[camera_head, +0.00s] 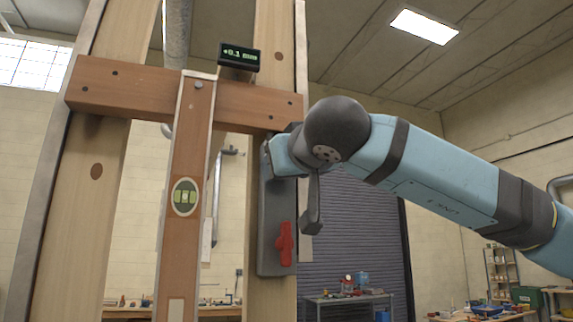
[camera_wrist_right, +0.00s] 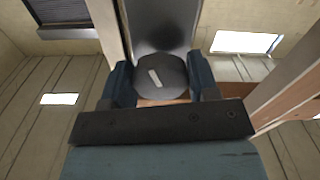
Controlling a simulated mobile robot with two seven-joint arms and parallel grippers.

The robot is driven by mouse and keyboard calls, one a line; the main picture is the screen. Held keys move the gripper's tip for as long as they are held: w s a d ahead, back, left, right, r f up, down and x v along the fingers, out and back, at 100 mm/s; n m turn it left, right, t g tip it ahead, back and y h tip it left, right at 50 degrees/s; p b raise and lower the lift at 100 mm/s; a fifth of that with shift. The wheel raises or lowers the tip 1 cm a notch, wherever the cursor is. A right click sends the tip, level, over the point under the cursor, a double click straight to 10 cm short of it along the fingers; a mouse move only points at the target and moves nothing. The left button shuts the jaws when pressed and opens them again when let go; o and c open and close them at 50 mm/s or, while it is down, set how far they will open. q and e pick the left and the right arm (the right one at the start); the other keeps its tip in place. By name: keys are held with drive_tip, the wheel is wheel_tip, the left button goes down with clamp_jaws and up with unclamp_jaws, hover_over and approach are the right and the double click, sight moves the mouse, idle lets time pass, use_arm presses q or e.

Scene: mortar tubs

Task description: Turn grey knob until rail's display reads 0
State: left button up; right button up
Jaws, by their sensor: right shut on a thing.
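The wooden rail (camera_head: 150,88) runs across two posts in the head view. Its small black display (camera_head: 239,57) sits above it and reads about +0.1 mm in green. The grey knob (camera_wrist_right: 160,72) is round with a pale bar mark, seen tilted in the right wrist view. My right gripper (camera_wrist_right: 160,86) is shut on the knob, one blue-grey finger on each side. In the head view my right gripper (camera_head: 279,155) is at the top of the grey housing (camera_head: 271,215) and hides the knob. My left gripper is out of view.
A red handle (camera_head: 284,244) sits low on the grey housing. An upright wooden piece with a green bubble vial (camera_head: 185,197) crosses the rail's front. A cluttered workbench (camera_head: 347,300) and shelves (camera_head: 502,272) stand far behind. Open room lies right of the posts.

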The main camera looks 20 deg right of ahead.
drive_tip(key=shift+f, duration=0.15)
idle(0.3)
drive_tip(key=o, duration=0.9)
drive_tip(key=shift+s, duration=0.15)
drive_tip(key=shift+s, duration=0.3)
drive_tip(key=s+b, duration=0.1)
drive_tip(key=s, duration=0.3)
drive_tip(key=s+b, duration=0.1)
drive_tip(key=s, duration=0.3)
drive_tip(key=s+b, duration=0.1)
drive_tip(key=s, duration=0.4)
drive_tip(key=shift+d, duration=0.25)
